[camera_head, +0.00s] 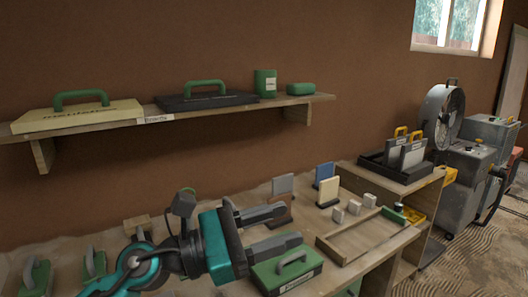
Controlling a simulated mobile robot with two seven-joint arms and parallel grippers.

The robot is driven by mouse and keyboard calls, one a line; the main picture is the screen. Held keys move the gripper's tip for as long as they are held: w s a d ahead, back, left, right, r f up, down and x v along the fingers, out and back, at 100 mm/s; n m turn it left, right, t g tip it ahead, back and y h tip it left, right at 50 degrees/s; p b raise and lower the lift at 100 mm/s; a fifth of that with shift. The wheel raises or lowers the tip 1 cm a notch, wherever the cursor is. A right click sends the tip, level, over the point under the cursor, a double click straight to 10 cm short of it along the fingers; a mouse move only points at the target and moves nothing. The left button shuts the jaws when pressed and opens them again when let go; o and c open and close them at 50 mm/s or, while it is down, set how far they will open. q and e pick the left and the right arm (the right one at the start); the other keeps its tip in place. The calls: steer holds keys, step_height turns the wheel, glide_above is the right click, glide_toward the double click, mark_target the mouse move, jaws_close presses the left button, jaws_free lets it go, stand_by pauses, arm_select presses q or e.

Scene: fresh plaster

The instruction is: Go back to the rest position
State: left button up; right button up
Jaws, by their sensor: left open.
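My left gripper (268,229) reaches in from the lower left over the workbench. Its two grey fingers point right and are spread apart, with nothing between them. A green block with a grey handle (290,268) lies on the bench just beyond and below the lower finger; I cannot tell from this view whether they touch. My right gripper is not in view.
A wooden tray (345,258) lies right of the gripper, with small pale blocks (354,207) behind it. Upright cards (328,190) stand at the back. A wall shelf (187,111) holds handled tools above. A black crate (373,163) stands at right, near a fan (441,114).

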arm_select(q)
steer(key=w+a+f+n+t+y, duration=0.15)
steer(key=a+n+t+y, duration=0.55)
steer(key=n, duration=0.9)
steer(key=w+a+f+n+t+y, duration=0.15)
steer(key=a+n+t+y, duration=0.6)
steer(key=n, duration=0.85)
steer(key=s+a+f+n+g+y, duration=0.3)
steer(key=a+f+n+g+y, duration=0.15)
steer(key=f+n, duration=0.4)
steer(key=s+a+f+n+g, duration=0.2)
steer(key=s+f+n+g, duration=0.5)
steer(key=s, duration=0.4)
steer(key=s+a+f+n+g, duration=0.1)
steer(key=s+f+n+g, duration=0.4)
steer(key=s+f, duration=0.45)
steer(key=w+d+f+t+h+b, duration=0.1)
steer(key=w+f+t, duration=0.2)
steer(key=f, duration=0.3)
steer(key=w+d+f+m+t+h+b, duration=0.1)
steer(key=w+f+t+b, duration=0.1)
steer(key=w+f+t, duration=0.2)
step_height(320, 180, down, 2)
steer(key=shift+d+f, duration=0.15)
steer(key=shift+d, duration=0.2)
